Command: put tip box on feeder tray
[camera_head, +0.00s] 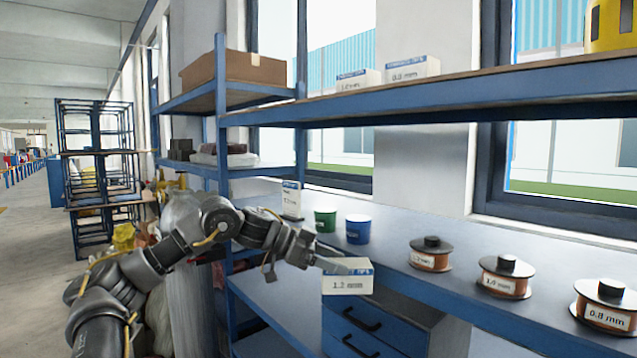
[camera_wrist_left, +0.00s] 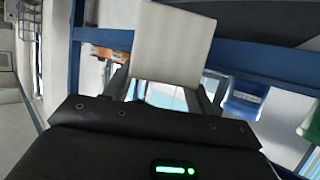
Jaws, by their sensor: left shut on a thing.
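My left gripper (camera_head: 338,265) is shut on a white tip box with a blue band, marked 1.2 mm (camera_head: 347,283). The box is in front of the workbench edge, over the blue drawer unit in the picture. In the left wrist view the box's pale face (camera_wrist_left: 170,42) stands up between the fingers (camera_wrist_left: 165,88). I cannot make out a feeder tray in either view. My right gripper is not in view.
The blue bench (camera_head: 395,233) carries a green cup (camera_head: 325,220), a blue cup (camera_head: 357,229), another white box (camera_head: 291,201) and labelled spools (camera_head: 430,254). Above, a blue-edged shelf (camera_head: 440,108) holds two white boxes. Bare bench lies between blue cup and spools.

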